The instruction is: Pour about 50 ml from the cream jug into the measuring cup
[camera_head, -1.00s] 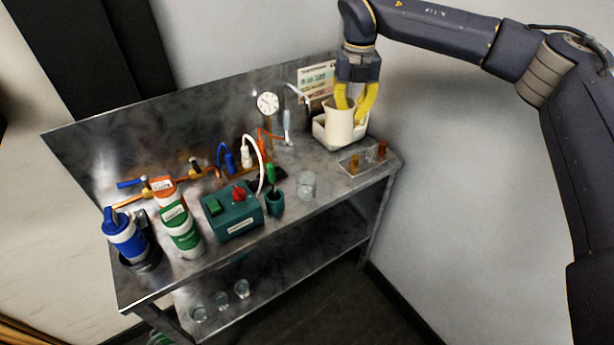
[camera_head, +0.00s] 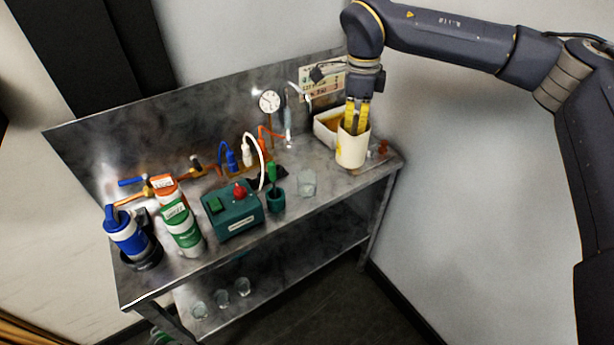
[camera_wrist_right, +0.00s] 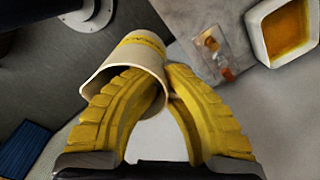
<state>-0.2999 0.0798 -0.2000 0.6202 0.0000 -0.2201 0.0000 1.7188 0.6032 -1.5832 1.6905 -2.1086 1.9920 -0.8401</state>
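The cream jug (camera_head: 352,154) is a pale cream cylinder, held near the right end of the bench in the head view. It also shows in the right wrist view (camera_wrist_right: 122,64), tilted in that picture, with a yellow band near its far end. My right gripper (camera_head: 356,122) has its yellow fingers closed at the jug's rim; their tips are partly hidden by the jug. A clear glass cup (camera_head: 307,183), which looks like the measuring cup, stands upright on the bench, left of the jug and apart from it. Its fill level is too small to tell. My left gripper is out of view.
A white square container (camera_head: 324,132) with orange-brown contents sits behind the jug. A clear tray with orange parts (camera_wrist_right: 214,52) lies near it. A teal box (camera_head: 233,213) and a green-handled holder (camera_head: 276,198) stand left of the cup. Glasses (camera_head: 221,298) stand on the lower shelf.

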